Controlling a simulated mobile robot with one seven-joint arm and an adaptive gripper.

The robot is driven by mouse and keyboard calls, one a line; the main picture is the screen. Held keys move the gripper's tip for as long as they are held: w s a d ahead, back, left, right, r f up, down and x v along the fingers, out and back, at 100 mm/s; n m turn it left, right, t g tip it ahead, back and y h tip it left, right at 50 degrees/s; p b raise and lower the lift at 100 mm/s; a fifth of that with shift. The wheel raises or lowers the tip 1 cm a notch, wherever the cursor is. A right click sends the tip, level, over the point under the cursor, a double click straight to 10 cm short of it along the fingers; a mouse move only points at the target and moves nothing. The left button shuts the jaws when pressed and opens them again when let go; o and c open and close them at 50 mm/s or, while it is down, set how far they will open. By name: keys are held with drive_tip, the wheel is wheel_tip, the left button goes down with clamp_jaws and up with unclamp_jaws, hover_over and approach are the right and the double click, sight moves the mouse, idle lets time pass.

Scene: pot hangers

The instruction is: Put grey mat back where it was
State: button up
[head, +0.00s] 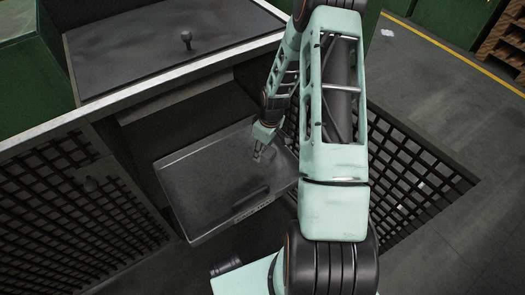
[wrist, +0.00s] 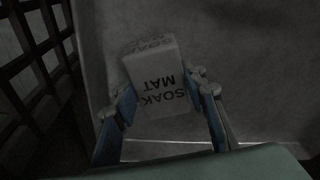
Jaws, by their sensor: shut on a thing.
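The grey mat (wrist: 158,82) is a small pale grey block with "SOAK MAT" printed on it, upside down in the wrist view. My gripper (wrist: 160,98) has one blue finger on each side of it and is shut on it. In the head view my gripper (head: 258,155) points down over the pulled-out grey drawer (head: 205,185). The mat cannot be made out there. I cannot tell whether the mat touches the drawer's floor.
A dark countertop (head: 150,50) with a small knob (head: 186,38) lies above the drawer. Black lattice doors stand open to the left (head: 75,200) and right (head: 400,180) of the drawer. The drawer floor looks largely bare.

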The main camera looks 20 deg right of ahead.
sight(267, 151)
drive_tip(key=shift+f, duration=0.2)
drive_tip(key=o, duration=1.1)
drive_tip(key=shift+r, duration=0.1)
drive_tip(key=shift+r, duration=0.1)
wheel_tip(267, 151, up, 12)
drive_tip(key=s+p, duration=0.1)
drive_tip(key=p, duration=0.3)
drive_tip(key=shift+s+d, duration=0.3)
drive_tip(key=shift+d, duration=0.15)
